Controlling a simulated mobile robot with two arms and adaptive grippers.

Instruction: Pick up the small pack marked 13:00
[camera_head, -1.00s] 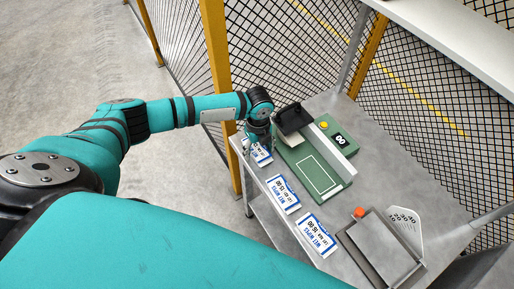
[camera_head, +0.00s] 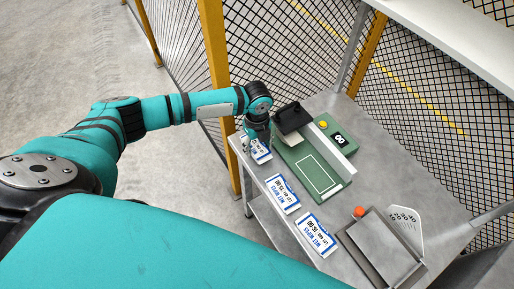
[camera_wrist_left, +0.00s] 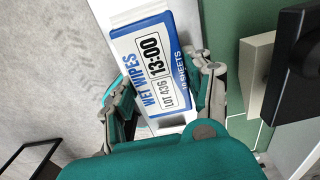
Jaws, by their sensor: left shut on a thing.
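The small pack marked 13:00 (camera_wrist_left: 150,62) is white and blue, printed WET WIPES. It fills the middle of the left wrist view, between the fingers of my left gripper (camera_wrist_left: 160,92), which is shut on its sides. In the head view the pack (camera_head: 261,151) shows just below my left gripper (camera_head: 254,141), at the table's left edge beside the green board. I cannot tell how far it is above the table. My right gripper is not in view.
Two similar packs lie along the table's front edge, a middle one (camera_head: 282,194) and a nearer one (camera_head: 317,237). The green board (camera_head: 318,178) carries a black block (camera_head: 292,117) close to my gripper. A grey tray (camera_head: 380,249) stands at the near right. Mesh fencing (camera_head: 440,110) stands behind.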

